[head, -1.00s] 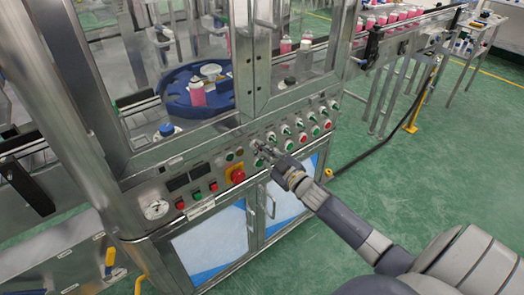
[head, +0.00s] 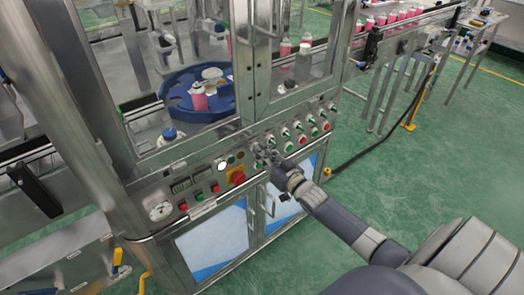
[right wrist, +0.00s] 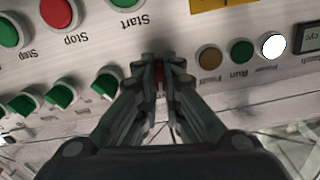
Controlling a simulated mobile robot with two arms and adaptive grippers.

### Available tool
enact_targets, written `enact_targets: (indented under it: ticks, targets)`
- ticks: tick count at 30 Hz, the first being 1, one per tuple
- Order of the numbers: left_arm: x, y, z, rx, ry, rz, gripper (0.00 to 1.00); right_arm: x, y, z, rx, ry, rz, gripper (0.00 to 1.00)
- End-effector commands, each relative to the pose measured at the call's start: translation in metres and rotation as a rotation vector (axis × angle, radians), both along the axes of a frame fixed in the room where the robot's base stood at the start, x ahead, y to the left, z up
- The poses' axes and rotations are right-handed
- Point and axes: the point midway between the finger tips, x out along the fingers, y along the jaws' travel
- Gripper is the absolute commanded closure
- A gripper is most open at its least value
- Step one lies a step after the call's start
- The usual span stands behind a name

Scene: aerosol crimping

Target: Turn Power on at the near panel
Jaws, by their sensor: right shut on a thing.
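The near panel (head: 210,188) is the sloped metal strip below the machine's glass doors. My right gripper (head: 262,156) is at the panel, just right of the red emergency button (head: 238,177). In the right wrist view its fingers (right wrist: 160,72) are closed together on a small switch knob, which they mostly hide; a dark reddish part shows between them. A round white lamp (head: 222,166) on the panel is lit; it also glows in the right wrist view (right wrist: 273,45), beside a green lamp (right wrist: 241,52) and an amber lamp (right wrist: 208,57). My left gripper is not in view.
Green and red buttons and green selector knobs (right wrist: 61,94) sit close to the fingers. A gauge (head: 160,211) is at the panel's left end. Above is a blue turntable (head: 180,100) with a pink can (head: 198,97). Green floor (head: 400,190) is free at right.

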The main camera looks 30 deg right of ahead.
Motion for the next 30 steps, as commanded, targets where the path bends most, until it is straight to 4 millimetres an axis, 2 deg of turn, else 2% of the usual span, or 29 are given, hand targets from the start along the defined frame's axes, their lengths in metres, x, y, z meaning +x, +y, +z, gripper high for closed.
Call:
enact_targets:
  ticks: [6,15,30]
  targets:
    - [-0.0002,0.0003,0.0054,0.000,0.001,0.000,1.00,-0.0001,-0.0001,0.0002,0.168,0.015,0.000,1.00]
    - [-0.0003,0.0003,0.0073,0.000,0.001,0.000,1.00,-0.0002,0.0001,-0.0005,0.321,0.026,0.000,1.00]
    - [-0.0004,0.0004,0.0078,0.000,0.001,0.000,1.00,-0.0002,-0.0001,-0.0006,0.376,0.031,-0.001,1.00]
